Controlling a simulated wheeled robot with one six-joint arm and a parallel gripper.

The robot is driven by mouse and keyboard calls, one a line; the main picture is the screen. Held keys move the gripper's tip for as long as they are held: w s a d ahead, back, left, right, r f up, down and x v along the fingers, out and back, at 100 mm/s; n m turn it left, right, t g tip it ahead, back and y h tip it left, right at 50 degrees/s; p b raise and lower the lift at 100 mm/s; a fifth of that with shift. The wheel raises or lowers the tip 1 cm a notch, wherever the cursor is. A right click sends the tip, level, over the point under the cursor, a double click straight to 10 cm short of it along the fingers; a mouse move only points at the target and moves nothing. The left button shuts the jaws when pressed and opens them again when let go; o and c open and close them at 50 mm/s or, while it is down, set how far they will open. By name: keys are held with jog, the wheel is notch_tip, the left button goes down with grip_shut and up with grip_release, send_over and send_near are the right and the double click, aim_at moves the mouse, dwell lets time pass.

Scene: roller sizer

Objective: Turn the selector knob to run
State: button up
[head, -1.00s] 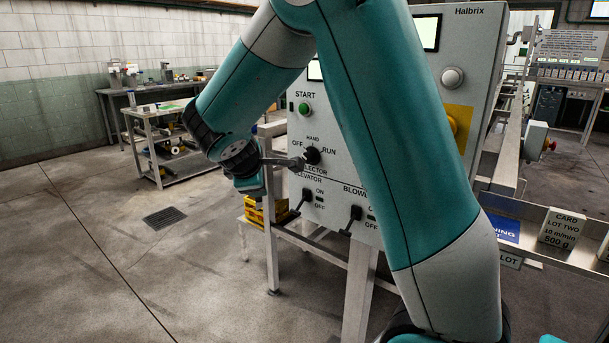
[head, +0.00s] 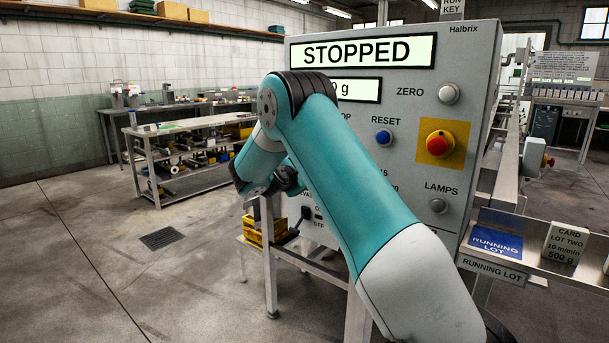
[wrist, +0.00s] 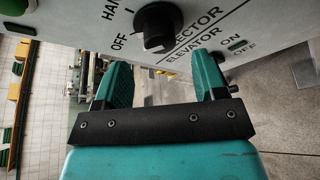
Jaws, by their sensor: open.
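The black selector knob (wrist: 158,27) is on the grey panel (wrist: 250,22) at the top middle of the wrist view, with the OFF and HAND labels to its left. I cannot tell clearly which label its pointer faces. RUN is out of that view. In the head view my arm hides the knob. My gripper (wrist: 164,74) is open and empty, its two fingers apart below the knob in the wrist view, not touching it. In the head view the fingers are hidden behind my arm. The upper display (head: 369,51) reads STOPPED.
Elevator and blower switches sit below the selector; the elevator lever (head: 305,214) shows. A red emergency button (head: 439,143) on yellow, a blue reset button (head: 383,137) and a white zero button (head: 448,94) are to the right. Floor to the left is clear.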

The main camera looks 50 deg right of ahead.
jog(key=shift+x, duration=2.3)
jog(key=shift+c, duration=0.3)
jog(key=c, duration=0.9)
